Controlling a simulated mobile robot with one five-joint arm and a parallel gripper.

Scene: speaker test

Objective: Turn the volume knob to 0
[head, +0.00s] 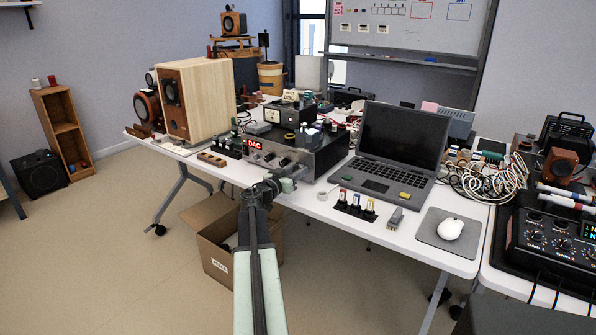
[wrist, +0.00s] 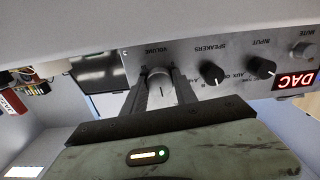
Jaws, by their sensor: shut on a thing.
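The volume knob (wrist: 159,86) is a silver knob on the grey front panel of the amplifier (wrist: 210,60), under the printed word VOLUME; the wrist picture is upside down. My gripper (wrist: 160,92) has one finger on each side of the knob and is shut on it. A short dark mark shows on the knob's face; I cannot read which number it points to. In the head view my gripper (head: 283,184) reaches the front of the amplifier (head: 322,155), which has a red DAC display. There the gripper hides the volume knob.
Black speakers knob (wrist: 212,73) and input knob (wrist: 261,68) sit beside the volume knob, near a mute button (wrist: 303,50). A laptop (head: 395,150) stands right of the amplifier, a wooden speaker (head: 205,98) left. An open cardboard box (head: 215,262) is on the floor below.

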